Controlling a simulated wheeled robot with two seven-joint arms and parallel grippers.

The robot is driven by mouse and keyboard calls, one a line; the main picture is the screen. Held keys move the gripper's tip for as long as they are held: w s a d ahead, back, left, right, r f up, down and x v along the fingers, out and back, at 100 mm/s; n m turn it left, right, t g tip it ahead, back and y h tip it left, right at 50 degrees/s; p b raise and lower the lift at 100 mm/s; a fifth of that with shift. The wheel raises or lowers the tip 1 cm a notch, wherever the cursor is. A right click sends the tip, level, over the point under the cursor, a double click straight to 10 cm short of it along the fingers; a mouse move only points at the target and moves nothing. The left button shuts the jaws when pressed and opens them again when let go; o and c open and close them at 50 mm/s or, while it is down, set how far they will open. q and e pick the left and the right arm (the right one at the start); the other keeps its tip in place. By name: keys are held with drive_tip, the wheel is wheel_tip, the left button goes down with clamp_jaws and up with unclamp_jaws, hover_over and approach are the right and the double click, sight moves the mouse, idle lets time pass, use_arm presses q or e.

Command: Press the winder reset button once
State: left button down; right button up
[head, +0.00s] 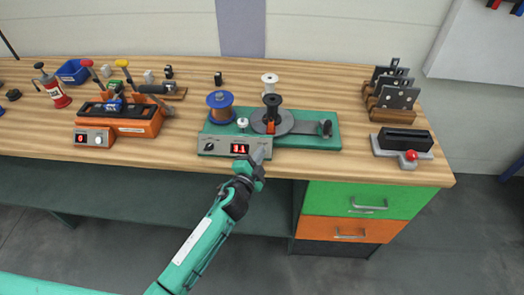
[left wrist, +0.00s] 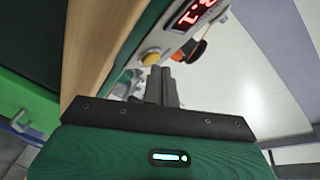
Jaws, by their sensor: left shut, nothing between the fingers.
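The winder (head: 322,143) is a green base with spools, standing on the wooden bench. Its grey front panel (head: 222,147) has a dark knob and a lit red display (head: 240,149), which also shows in the left wrist view (left wrist: 193,13). A round yellow button (left wrist: 151,57) sits beside the display in the left wrist view; in the head view my gripper hides it. My left gripper (head: 262,153) is shut and empty at the panel's right end. In the left wrist view its fingertips (left wrist: 161,72) are close to the yellow button; contact cannot be told. My right gripper is out of view.
On the winder are a copper-coloured spool (head: 221,106) and a black spool (head: 272,104). An orange device (head: 135,123) stands to the left. A black-topped device with a red knob (head: 411,156) and a plate rack (head: 392,97) stand to the right.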

use_arm(q)
drive_tip(key=shift+w+f, duration=0.25)
idle(0.3)
drive_tip(key=shift+s+r, duration=0.1)
idle(0.3)
drive_tip(key=shift+s+r+p, duration=0.35)
drive_tip(key=shift+s+r, duration=0.1)
drive_tip(key=shift+s, duration=0.05)
drive_tip(key=shift+s+r+p, duration=0.45)
drive_tip(key=shift+r+p, duration=0.1)
drive_tip(key=shift+p, duration=0.05)
drive_tip(key=s+r+p, duration=0.2)
drive_tip(key=shift+s+r, duration=0.2)
drive_tip(key=shift+s, duration=0.1)
idle(0.3)
